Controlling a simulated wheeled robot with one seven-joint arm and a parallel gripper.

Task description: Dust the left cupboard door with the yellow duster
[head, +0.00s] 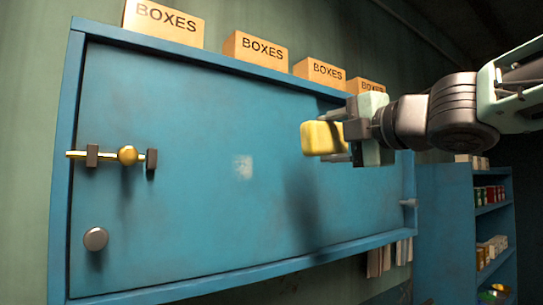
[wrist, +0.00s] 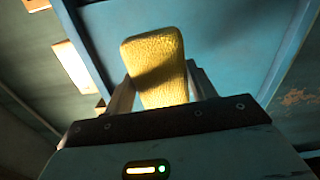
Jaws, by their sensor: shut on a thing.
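The blue cupboard door (head: 200,190) fills the left and middle of the head view. It is closed, with a pale smudge near its middle and darker dusty patches to the right. A brass sliding bolt (head: 128,155) and a round grey knob (head: 95,239) are at its left side. The yellow duster (head: 321,138) is a block held in my gripper (head: 343,134), which is shut on it, in front of the door's right part. In the wrist view the duster (wrist: 157,68) stands between the fingers, with the blue door behind. I cannot tell whether it touches the door.
Several boxes marked BOXES (head: 163,22) stand along the cupboard's top. A blue shelf unit (head: 445,230) with small goods stands at the right. Papers (head: 378,262) hang under the cupboard's right end. The space before the door's left part is clear.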

